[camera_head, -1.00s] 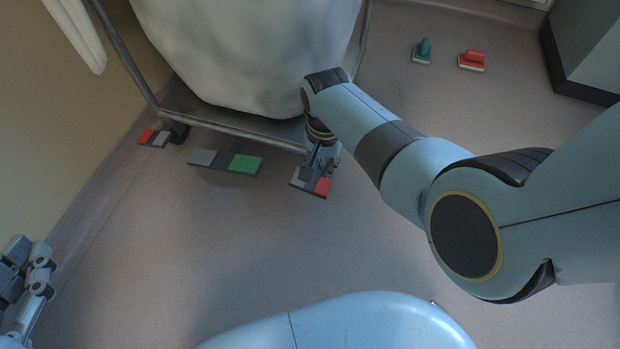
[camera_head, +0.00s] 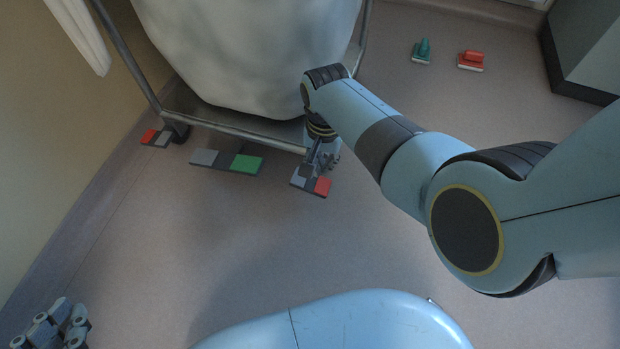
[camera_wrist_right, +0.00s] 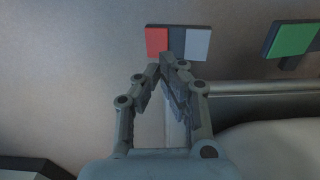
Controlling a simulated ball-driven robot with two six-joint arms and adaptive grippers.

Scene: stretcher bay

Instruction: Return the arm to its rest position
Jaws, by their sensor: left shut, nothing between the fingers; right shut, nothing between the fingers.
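My right arm reaches in from the right in the head view. Its gripper (camera_head: 322,164) points down beside the stretcher's lower rail, over or close to a red-and-grey pedal (camera_head: 322,187). In the right wrist view its fingers (camera_wrist_right: 168,66) meet at the tips with nothing between them, just short of that pedal (camera_wrist_right: 157,41) in the picture; contact cannot be made out. My left gripper (camera_head: 66,322) is shut and empty at the bottom left corner, partly cut off by the frame edge, apart from everything else.
The stretcher's frame (camera_head: 245,132) stands at the top, with white bedding (camera_head: 250,55). A grey-and-green pedal (camera_head: 246,164) and another red-and-grey pedal (camera_head: 149,137) lie along it. Teal (camera_head: 423,50) and red (camera_head: 472,60) handled blocks lie on the floor. The middle floor (camera_head: 220,240) is clear.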

